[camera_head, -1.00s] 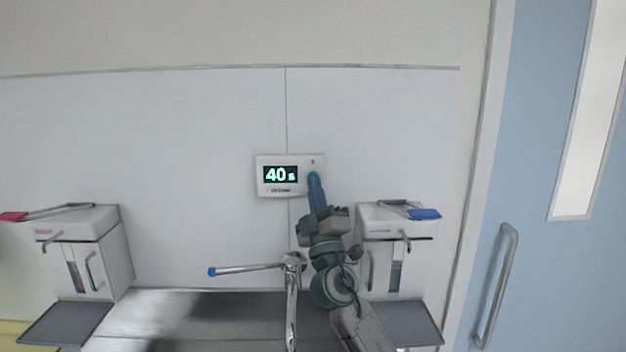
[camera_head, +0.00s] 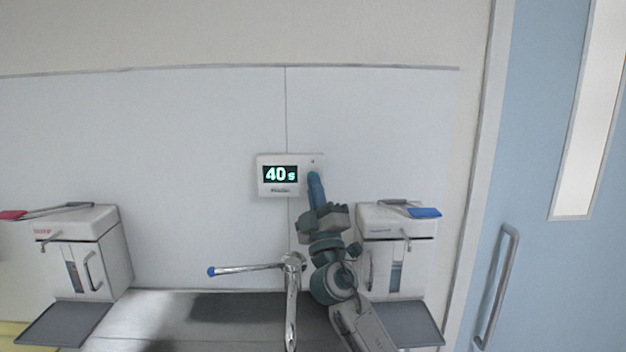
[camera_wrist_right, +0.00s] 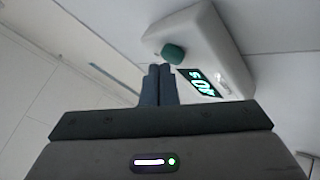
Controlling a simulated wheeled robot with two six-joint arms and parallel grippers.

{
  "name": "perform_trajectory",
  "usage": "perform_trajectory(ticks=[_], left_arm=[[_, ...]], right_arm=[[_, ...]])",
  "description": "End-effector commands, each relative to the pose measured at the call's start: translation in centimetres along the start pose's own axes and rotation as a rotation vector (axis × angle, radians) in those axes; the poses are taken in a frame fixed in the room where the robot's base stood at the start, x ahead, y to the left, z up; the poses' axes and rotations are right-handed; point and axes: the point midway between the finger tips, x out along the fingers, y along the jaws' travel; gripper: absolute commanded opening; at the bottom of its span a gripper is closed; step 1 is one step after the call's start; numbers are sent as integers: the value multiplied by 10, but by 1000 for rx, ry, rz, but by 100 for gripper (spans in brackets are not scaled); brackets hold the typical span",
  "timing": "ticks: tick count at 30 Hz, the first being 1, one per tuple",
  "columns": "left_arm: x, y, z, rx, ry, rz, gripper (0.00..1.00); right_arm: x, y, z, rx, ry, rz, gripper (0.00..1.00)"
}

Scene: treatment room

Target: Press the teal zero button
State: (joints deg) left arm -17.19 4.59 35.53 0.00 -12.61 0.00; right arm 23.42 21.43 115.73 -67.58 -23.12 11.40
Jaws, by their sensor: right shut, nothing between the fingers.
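The white timer box (camera_head: 264,187) is fixed on the wall panel, and its display (camera_head: 280,174) reads "40 s". The teal button (camera_head: 313,174) is on the right part of its front, mostly hidden by my fingertips in the head view. In the right wrist view the fingertips (camera_wrist_right: 158,69) are just below the button; a small gap seems to show. My left gripper is not in view.
A chrome tap (camera_head: 291,270) with a blue-tipped lever stands over the steel sink (camera_head: 190,325), left of my right arm. White dispensers hang at left (camera_head: 85,225) and right (camera_head: 380,215). A blue door with a handle (camera_head: 497,285) is at far right.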

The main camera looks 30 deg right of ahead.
Motion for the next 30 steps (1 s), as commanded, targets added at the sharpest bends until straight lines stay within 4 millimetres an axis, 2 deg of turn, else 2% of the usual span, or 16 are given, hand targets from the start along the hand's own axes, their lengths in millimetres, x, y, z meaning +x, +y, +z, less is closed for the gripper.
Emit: perform_trajectory(ticks=[30], left_arm=[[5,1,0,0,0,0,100]], right_arm=[[4,-3,3,-1,0,0,0]])
